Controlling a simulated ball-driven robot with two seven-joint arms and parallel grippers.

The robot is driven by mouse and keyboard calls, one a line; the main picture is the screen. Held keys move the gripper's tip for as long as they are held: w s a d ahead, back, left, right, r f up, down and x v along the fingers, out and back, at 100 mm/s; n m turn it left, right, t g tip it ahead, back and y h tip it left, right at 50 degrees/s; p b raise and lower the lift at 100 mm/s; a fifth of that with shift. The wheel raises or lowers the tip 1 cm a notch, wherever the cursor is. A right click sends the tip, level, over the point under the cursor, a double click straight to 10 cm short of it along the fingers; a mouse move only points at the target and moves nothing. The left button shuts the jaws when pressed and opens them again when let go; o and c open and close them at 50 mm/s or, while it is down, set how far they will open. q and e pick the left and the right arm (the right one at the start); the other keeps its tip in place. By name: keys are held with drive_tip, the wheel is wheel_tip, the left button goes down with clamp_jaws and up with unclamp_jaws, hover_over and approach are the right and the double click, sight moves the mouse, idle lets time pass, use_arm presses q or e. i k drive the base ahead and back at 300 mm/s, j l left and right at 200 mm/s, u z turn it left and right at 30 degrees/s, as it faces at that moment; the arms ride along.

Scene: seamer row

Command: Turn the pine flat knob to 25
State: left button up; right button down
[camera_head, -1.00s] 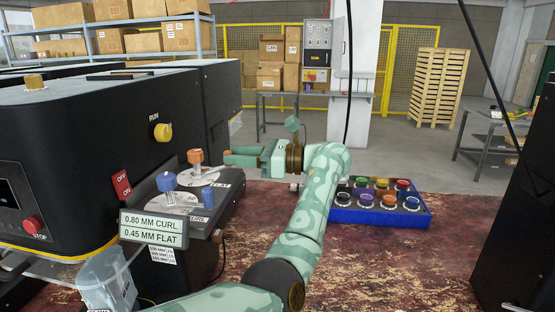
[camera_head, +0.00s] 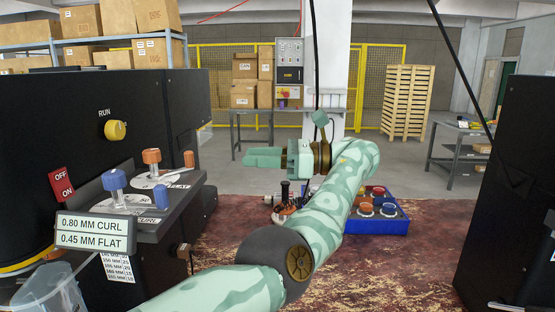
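A black sloped control panel (camera_head: 192,208) at the left carries two round dials. The rear dial (camera_head: 167,180), marked FLAT, has an orange knob (camera_head: 151,157) on a clear stem. The nearer dial has a blue knob (camera_head: 113,180). The FLAT dial's numbers and pointer setting are too small to read. My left gripper (camera_head: 256,157) points left, apart from the orange knob and to its right, touching nothing visible. Its fingers are seen from the side, so any gap between them is unclear. My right gripper does not show.
A card (camera_head: 95,232) reads 0.80 MM CURL and 0.45 MM FLAT. A clear bin (camera_head: 48,290) stands at front left. A blue tray (camera_head: 376,226) of coloured round pieces lies behind my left arm. The black machine (camera_head: 60,130) borders the panel.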

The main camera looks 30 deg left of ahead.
sight(151, 157)
drive_tip(key=k+l, duration=1.05)
drive_tip(key=k, duration=0.25)
